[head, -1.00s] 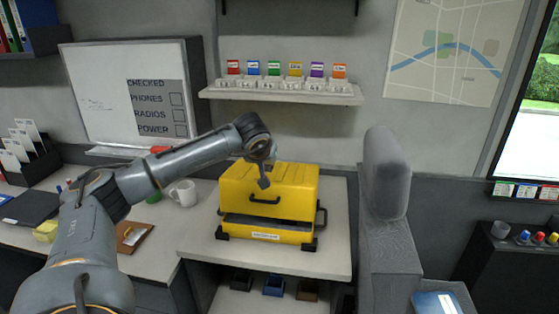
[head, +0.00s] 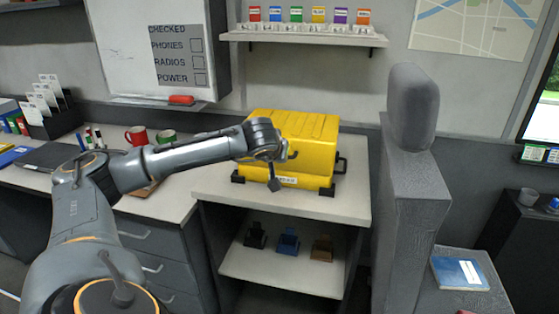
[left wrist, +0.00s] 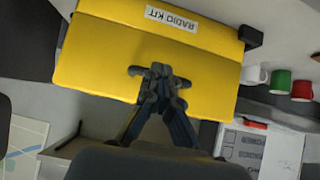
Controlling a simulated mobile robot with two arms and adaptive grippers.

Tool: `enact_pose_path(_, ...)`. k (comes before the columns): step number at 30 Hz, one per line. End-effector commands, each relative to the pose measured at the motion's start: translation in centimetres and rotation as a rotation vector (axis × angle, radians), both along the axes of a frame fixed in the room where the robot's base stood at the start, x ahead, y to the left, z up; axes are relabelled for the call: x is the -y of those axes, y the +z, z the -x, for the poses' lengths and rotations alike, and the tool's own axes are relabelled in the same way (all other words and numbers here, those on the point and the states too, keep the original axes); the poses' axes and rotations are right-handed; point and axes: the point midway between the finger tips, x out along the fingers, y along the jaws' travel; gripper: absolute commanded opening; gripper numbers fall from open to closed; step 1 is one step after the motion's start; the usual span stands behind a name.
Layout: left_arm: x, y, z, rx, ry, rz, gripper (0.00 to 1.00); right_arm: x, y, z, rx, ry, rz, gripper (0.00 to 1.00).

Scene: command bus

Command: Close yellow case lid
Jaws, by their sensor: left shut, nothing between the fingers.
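The yellow case (head: 313,137) sits on the desk's right section. Its lid (head: 295,124) appears down on the base, with no gap seen on the visible front and right side. My arm hides part of the front. My left gripper (head: 275,187) is shut and empty, hanging at the front of the case near the label. In the left wrist view the shut fingers (left wrist: 158,74) lie over the yellow case (left wrist: 110,60), beside its "RADIO KIT" label (left wrist: 171,19); I cannot tell whether they touch it. My right gripper is not in view.
A shelf (head: 305,40) with colored cards hangs above the case. A grey seat (head: 412,150) stands close on the right. Mugs (head: 137,135) and a whiteboard (head: 135,50) are at the left. Small bins (head: 288,242) sit on the shelf below.

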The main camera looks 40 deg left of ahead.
Motion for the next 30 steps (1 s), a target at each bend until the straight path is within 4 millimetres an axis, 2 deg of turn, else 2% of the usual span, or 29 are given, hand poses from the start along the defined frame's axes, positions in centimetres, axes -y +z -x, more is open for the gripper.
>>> enact_pose_path(1,0.1,-1.4,0.3,-0.016,0.001,0.002,0.0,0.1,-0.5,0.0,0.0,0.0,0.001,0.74)
enact_pose_path(3,0.1,-1.5,0.3,-0.013,0.001,-0.001,0.0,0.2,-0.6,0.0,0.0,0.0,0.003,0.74)
enact_pose_path(19,0.1,-0.9,0.3,0.001,0.001,-0.006,0.0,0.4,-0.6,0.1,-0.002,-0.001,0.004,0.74)
enact_pose_path(23,0.6,0.0,1.1,0.003,0.0,-0.006,0.0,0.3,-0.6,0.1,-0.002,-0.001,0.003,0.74)
enact_pose_path(30,2.6,3.2,4.4,0.005,-0.001,-0.008,0.0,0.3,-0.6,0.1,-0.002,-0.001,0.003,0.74)
